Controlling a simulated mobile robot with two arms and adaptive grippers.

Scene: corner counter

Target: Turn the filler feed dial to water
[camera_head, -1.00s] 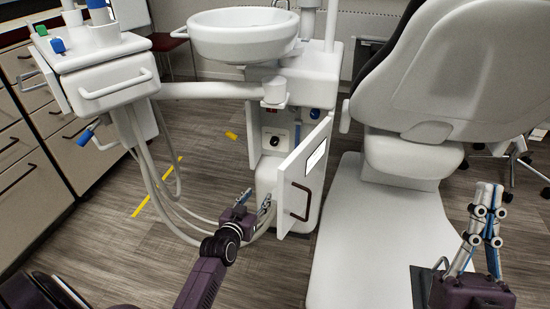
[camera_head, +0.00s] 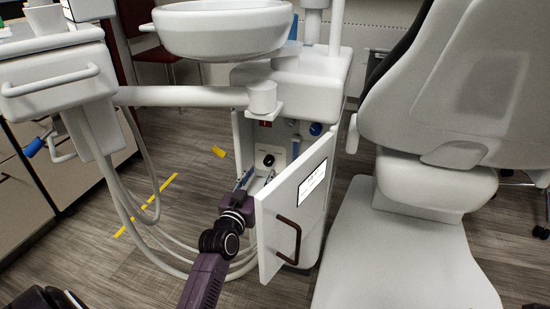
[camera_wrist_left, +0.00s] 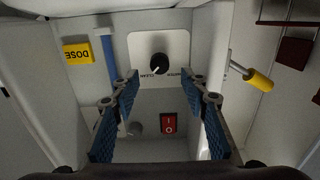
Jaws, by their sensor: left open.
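The filler feed dial (camera_head: 268,160) is a small black round knob on a pale plate inside the open cabinet of the white dental unit. My left gripper (camera_head: 256,179) is at the cabinet opening, in front of the dial. In the left wrist view the open blue-padded fingers (camera_wrist_left: 163,92) are apart, with the dial beyond their tips and nothing between them. My right gripper is out of view.
The open cabinet door (camera_head: 292,215) stands just right of my left gripper. A red rocker switch (camera_wrist_left: 168,123), a yellow DOSE label (camera_wrist_left: 77,53) and a yellow-ended lever (camera_wrist_left: 257,80) surround the dial. Hoses (camera_head: 128,195) hang at left; the chair (camera_head: 400,245) is at right.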

